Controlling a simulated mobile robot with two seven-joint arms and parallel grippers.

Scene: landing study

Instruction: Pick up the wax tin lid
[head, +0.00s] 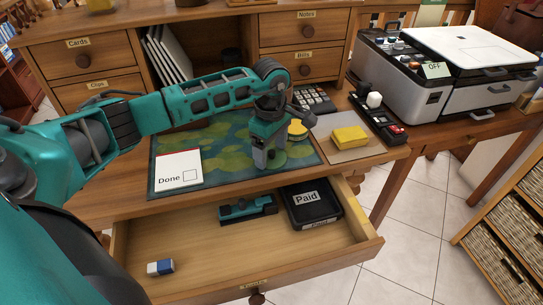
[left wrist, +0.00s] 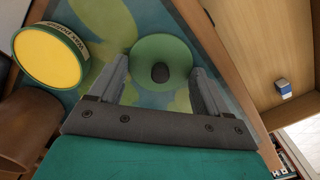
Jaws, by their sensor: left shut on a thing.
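The wax tin lid (left wrist: 178,52), a round green disc with a dark knob or hole in its middle, is between the fingers of my left gripper (left wrist: 161,78) in the left wrist view. My left gripper (head: 266,163) is shut on it, with a finger at either side. In the head view the lid (head: 277,159) shows partly behind the fingers, low over the desk mat; I cannot tell if it touches the mat. The open wax tin (head: 297,130), with yellow wax, stands beside it and shows large in the left wrist view (left wrist: 48,58). My right gripper is not in view.
A green patterned mat (head: 225,140) covers the desk, with a "Done" card (head: 179,170) on it. A yellow block (head: 349,137) lies to the right. The open drawer (head: 190,257) below holds a stapler (head: 247,208), a "Paid" tray (head: 311,206) and an eraser (head: 160,267).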

